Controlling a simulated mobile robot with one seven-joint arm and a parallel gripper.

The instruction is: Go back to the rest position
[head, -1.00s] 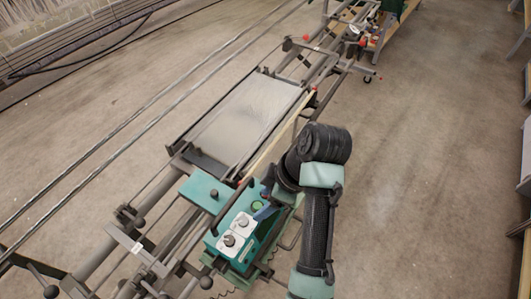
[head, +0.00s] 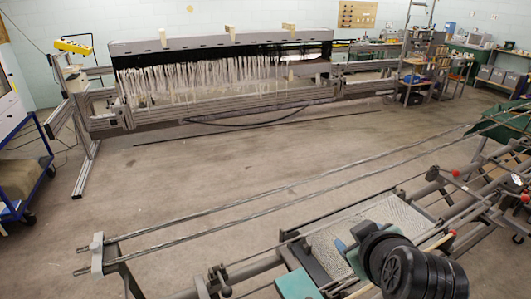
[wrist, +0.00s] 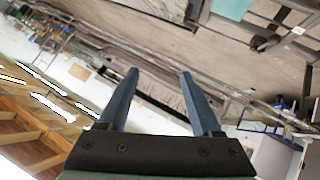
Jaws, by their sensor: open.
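My gripper (wrist: 158,82) shows in the wrist view with its two blue fingers spread apart. Nothing is held between them. The wrist view is tilted and looks across the room from above the floor. In the head view my dark arm is at the lower right, in front of a grey metal frame with a flat grey panel (head: 325,250). I cannot make out the fingers in that view. A teal box (head: 297,285) is partly visible at the bottom edge.
Two long rails (head: 300,186) run diagonally above the floor. Beyond open concrete floor (head: 250,160) stands a wide machine with hanging white threads (head: 200,85). A blue trolley (head: 28,180) is at the left; shelves and benches (head: 425,75) are at the back right.

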